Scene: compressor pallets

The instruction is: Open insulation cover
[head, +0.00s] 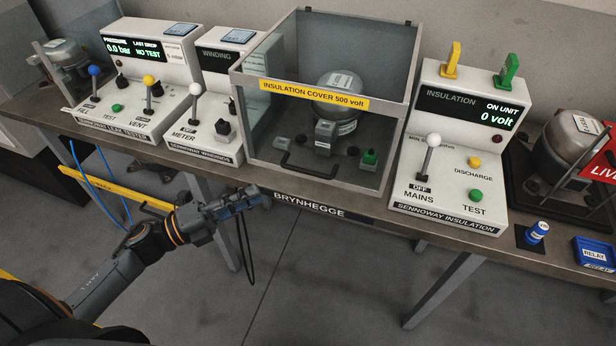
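The insulation cover (312,97) is a clear box in a grey frame with a yellow "INSULATION COVER 500 volt" label, standing on the bench in the middle. Its black handle (310,172) is low on the front panel. The front panel appears closed. Inside are a compressor (338,92) and small fittings. My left gripper (255,197) is in front of the bench edge, below and left of the handle and apart from it. It is seen from the side, so its finger opening cannot be told. My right gripper is not in view.
The insulation tester (460,150) with levers and buttons stands right of the cover. The winding tester (212,135) and leak tester (130,120) stand left. A compressor (575,140), a blue relay box (594,252) and a blue-white cylinder (536,233) are at right. Floor before the bench is clear.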

